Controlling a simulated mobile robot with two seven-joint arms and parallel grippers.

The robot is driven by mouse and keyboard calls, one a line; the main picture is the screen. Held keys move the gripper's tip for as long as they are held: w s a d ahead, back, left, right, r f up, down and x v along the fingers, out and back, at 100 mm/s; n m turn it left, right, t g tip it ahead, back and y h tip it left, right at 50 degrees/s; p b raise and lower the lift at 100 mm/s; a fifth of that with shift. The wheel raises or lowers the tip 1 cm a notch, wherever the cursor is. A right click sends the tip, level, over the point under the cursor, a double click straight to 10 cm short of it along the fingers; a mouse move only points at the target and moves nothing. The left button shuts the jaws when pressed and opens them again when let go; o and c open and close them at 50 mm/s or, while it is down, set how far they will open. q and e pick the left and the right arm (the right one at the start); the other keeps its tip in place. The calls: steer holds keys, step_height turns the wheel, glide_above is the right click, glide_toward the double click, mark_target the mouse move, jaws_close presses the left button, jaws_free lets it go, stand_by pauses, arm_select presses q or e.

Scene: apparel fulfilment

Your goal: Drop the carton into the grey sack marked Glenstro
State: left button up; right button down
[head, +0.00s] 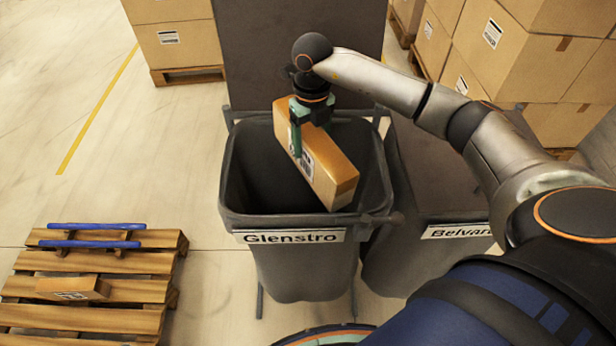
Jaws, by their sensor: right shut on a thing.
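The carton (328,171) is a brown cardboard box with a white label on its side. My right gripper (304,138) is shut on it near its far end. The carton hangs tilted over the open mouth of the grey sack marked Glenstro (300,267), with its near end pointing down and right. The sack's dark inside shows around the carton. Whether the carton's lower part is below the rim is hard to tell. My left gripper is not in view.
A second grey sack, labelled Belvar in part (452,231), stands close on the right, partly behind my right arm. A wooden pallet (95,262) at lower left bears a small carton (74,288) and blue bars (90,243). Stacked boxes (535,50) stand behind.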

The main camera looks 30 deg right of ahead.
step_height(320, 180, down, 2)
steer(key=shift+f+b, duration=0.15)
steer(key=shift+b, duration=0.45)
jaws_free()
step_height(320, 180, up, 13)
steer(key=shift+f+b, duration=0.2)
steer(key=shift+b, duration=0.1)
stand_by(0.3)
